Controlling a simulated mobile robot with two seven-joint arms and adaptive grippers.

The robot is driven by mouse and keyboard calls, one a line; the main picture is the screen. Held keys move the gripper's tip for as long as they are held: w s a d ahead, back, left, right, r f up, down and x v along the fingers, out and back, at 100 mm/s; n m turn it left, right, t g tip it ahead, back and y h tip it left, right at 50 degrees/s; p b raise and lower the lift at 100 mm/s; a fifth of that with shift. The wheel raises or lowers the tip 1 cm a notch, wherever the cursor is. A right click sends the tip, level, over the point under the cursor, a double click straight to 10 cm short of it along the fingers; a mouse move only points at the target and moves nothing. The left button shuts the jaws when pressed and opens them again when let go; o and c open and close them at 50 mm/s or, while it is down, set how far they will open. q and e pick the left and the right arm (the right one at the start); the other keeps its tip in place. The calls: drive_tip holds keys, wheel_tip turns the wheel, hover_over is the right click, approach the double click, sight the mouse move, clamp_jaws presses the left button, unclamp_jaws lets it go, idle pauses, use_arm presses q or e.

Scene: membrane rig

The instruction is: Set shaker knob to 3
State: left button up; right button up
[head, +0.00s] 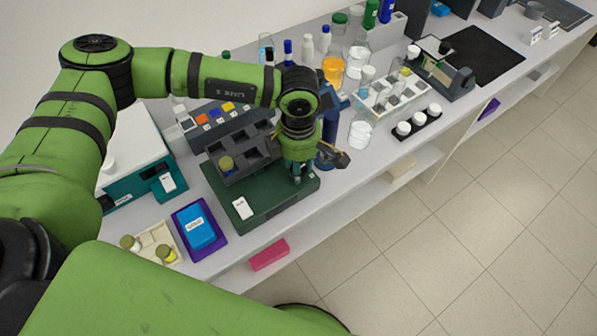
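The shaker is a dark green box (275,208) on the bench, with a grey tilted rack (240,158) on top and a small white label (242,208) on its front left part. My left gripper (300,178) points down over the right part of the shaker's front. Its fingertips are close to the green surface; I cannot tell if they touch it. The knob and its setting are not visible, perhaps hidden by the gripper. The fingers are too small and overlapped to show whether they are open or shut. My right gripper is not in view.
A purple tray with a blue box (196,227) and a cream tray of vials (155,243) are at the left. A teal-white device (135,165) stands behind. Bottles, beakers and a white rack (393,92) fill the right.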

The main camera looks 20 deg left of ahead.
use_arm(q)
drive_tip(key=m+b, duration=0.2)
drive_tip(key=b, duration=0.1)
drive_tip(key=m+b, duration=0.3)
drive_tip(key=b, duration=0.1)
drive_tip(key=shift+f, duration=0.4)
drive_tip(key=shift+r+m+b, duration=0.25)
drive_tip(key=shift+m+b, duration=0.85)
drive_tip(key=shift+b, duration=0.4)
drive_tip(key=o, duration=1.1)
drive_tip(key=shift+o, duration=0.2)
drive_tip(key=shift+r, duration=0.1)
